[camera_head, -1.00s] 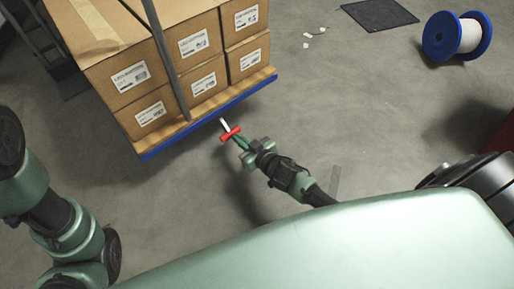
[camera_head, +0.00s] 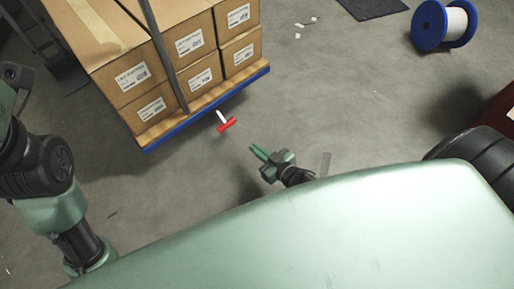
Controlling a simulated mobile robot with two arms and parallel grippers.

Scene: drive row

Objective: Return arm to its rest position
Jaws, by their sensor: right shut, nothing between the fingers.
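My right gripper (camera_head: 258,152) shows near the middle of the head view, above the grey floor, with its green fingers together and nothing between them. Most of its arm is hidden behind my own green body. A small red and white T-shaped thing (camera_head: 226,124) is up and to the left of the fingertips, apart from them, near the edge of the loaded pallet. My left arm (camera_head: 52,210) shows at the left edge, folded upward. Its gripper cannot be seen.
Stacked cardboard boxes (camera_head: 190,45) stand on a blue-edged pallet (camera_head: 207,107) at the upper left. A blue cable spool (camera_head: 430,25) stands at the upper right, near a dark mat (camera_head: 370,8). Small white scraps (camera_head: 298,36) lie on the floor. Open floor lies between pallet and spool.

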